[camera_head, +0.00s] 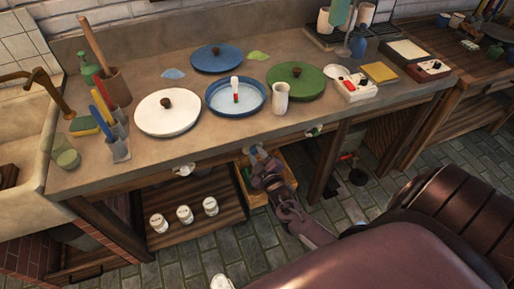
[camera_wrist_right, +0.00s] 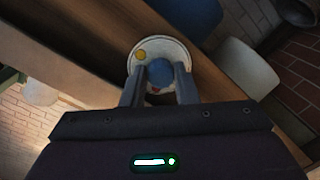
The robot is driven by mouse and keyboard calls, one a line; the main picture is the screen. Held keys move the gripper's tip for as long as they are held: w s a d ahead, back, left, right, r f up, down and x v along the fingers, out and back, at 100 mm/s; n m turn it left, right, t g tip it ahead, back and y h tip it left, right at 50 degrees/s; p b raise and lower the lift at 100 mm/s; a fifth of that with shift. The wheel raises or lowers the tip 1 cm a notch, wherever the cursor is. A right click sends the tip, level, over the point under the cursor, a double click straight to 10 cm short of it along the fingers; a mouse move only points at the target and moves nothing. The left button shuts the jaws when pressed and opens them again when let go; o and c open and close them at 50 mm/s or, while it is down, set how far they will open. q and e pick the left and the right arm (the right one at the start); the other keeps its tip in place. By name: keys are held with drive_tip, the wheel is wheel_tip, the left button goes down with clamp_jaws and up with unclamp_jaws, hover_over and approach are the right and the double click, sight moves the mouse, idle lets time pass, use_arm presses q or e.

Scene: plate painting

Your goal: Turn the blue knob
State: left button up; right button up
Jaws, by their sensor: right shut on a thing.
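The blue knob (camera_wrist_right: 161,72) sits on a round white dial (camera_wrist_right: 174,47) in the right wrist view, with a yellow dot at its upper left and a bit of red below. My right gripper (camera_wrist_right: 160,80) has one finger on each side of the knob and is shut on it. In the head view my right gripper (camera_head: 257,155) is at the counter's front edge, below the blue dish, and covers most of the dial there. How far the knob is turned is hard to tell. My left gripper is not in view.
Another round dial (camera_head: 314,131) with green is on the counter front to the right, and a white one (camera_head: 183,170) to the left. A wooden crate (camera_head: 288,187) is below my right gripper. Lidded dishes and a white cup (camera_head: 280,98) stand on the counter above.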

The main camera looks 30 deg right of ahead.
drive_tip(key=shift+m, duration=0.9)
drive_tip(key=shift+f, duration=0.1)
drive_tip(key=o, duration=1)
drive_tip(key=shift+s, duration=0.1)
drive_tip(key=v, duration=0.7)
drive_tip(key=shift+s, duration=0.3)
